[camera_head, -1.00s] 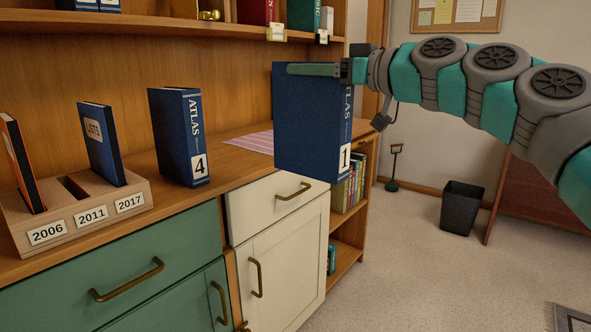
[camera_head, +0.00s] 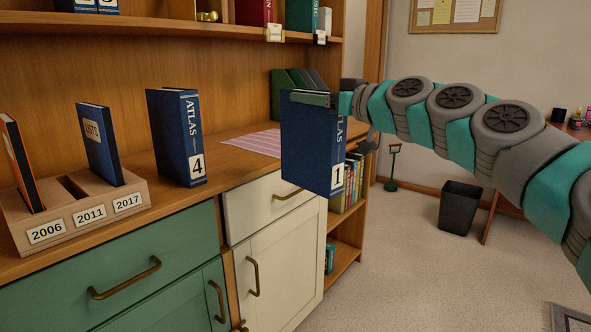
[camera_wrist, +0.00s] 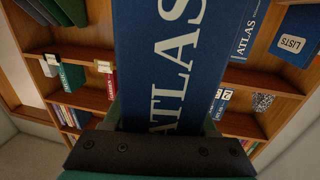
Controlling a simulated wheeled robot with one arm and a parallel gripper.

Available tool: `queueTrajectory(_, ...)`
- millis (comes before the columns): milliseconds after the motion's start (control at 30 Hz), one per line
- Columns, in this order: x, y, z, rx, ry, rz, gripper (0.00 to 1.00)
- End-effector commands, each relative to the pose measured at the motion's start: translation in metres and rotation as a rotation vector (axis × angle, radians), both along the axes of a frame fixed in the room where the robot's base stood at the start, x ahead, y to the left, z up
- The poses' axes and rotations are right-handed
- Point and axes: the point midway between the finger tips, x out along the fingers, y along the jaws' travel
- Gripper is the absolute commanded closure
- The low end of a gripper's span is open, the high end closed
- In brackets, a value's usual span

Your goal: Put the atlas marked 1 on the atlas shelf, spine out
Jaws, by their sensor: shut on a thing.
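The blue atlas marked 1 (camera_head: 312,145) is upright in the air in front of the cabinet, its spine with the white 1 label turned towards the right of the head view. My gripper (camera_head: 312,98) is shut on it near its top edge. In the wrist view the atlas (camera_wrist: 172,60) fills the middle, with its ATLAS lettering facing the camera. Another atlas, marked 4 (camera_head: 177,138), stands upright on the counter. Blue volumes with white labels (camera_head: 88,5) stand on the upper shelf (camera_head: 150,24), cut off by the picture's top edge.
A wooden slotted holder (camera_head: 75,222) labelled 2006, 2011 and 2017 holds an orange-edged book (camera_head: 22,165) and the LISTS book (camera_head: 99,145). A pink striped cloth (camera_head: 255,143) lies on the counter. Green files (camera_head: 290,92) stand behind the held atlas. A black bin (camera_head: 460,207) stands on the floor.

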Motion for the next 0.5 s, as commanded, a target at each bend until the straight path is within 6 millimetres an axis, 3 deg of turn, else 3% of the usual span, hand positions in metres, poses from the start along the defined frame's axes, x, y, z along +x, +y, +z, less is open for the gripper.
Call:
queueTrajectory(267, 0.046, -0.011, -0.051, 0.001, 0.004, -0.134, 1.0)
queueTrajectory(500, 0.096, -0.034, -0.125, -0.001, 0.004, -0.315, 1.0)
